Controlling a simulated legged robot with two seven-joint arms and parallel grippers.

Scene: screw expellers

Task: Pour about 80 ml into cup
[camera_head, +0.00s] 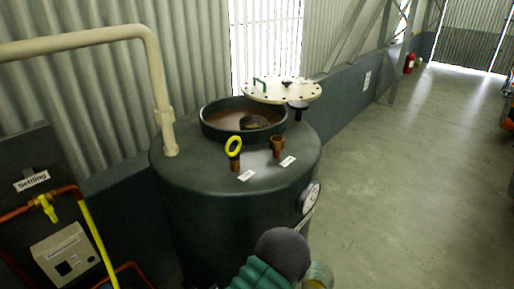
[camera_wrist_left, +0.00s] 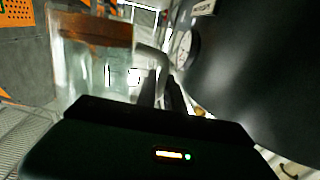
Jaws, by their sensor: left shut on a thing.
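In the left wrist view, a clear glass vessel with a side handle (camera_wrist_left: 68,75) stands at the upper left. A brown-orange band crosses its upper part; I cannot tell whether this is liquid inside or something behind the glass. My left gripper (camera_wrist_left: 168,92) is shut on the vessel's handle, its dark fingers around the lower end. I cannot tell whether this vessel is the cup, and no other cup shows clearly. My left gripper cannot be made out in the head view. My right gripper is in neither view.
A dark tank (camera_head: 230,200) stands in the middle, with an open top hatch, a tilted bolted lid (camera_head: 285,90), a yellow ring fitting (camera_head: 233,147), a brass fitting (camera_head: 277,146) and a side gauge (camera_head: 309,197). Pipes run left.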

